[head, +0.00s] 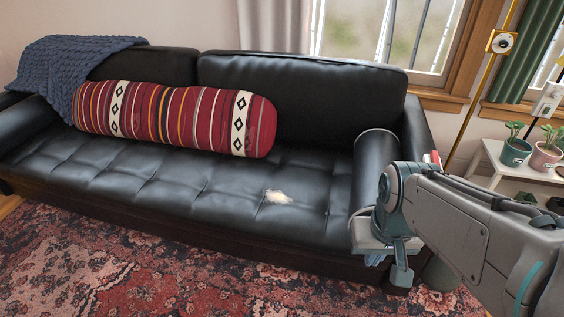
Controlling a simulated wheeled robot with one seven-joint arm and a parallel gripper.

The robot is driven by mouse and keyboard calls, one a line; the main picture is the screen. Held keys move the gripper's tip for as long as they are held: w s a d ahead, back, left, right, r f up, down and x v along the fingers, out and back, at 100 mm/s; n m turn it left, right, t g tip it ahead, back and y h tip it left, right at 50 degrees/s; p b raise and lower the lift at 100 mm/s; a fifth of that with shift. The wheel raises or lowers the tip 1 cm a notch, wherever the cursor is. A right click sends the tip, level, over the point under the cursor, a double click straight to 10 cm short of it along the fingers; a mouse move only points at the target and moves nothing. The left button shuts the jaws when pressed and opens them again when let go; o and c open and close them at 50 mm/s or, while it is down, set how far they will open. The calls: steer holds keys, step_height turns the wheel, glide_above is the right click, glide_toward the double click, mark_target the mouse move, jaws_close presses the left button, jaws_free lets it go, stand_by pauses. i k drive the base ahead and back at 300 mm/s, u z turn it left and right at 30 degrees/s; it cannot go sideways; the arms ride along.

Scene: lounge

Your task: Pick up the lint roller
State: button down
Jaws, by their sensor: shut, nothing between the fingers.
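I cannot make out a lint roller for certain. A small red and white object (435,158) shows just above my arm, by the right end of the sofa. Most of it is hidden behind the arm, so I cannot tell what it is. My gripper (400,275) points down in front of the sofa's right armrest. It is shut and empty, and its fingers are seen only in part.
A black leather sofa (150,190) fills the middle, with a striped red bolster (180,118), a blue knitted blanket (65,65) and a pale fluffy tuft (278,197). A white shelf (490,153) with potted plants (515,150) stands right. A patterned rug (130,270) lies in front.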

mark_target(432, 157)
steer(key=z, duration=2.5)
steer(key=i, duration=1.6)
steer(key=u, duration=2.9)
steer(key=i, duration=0.5)
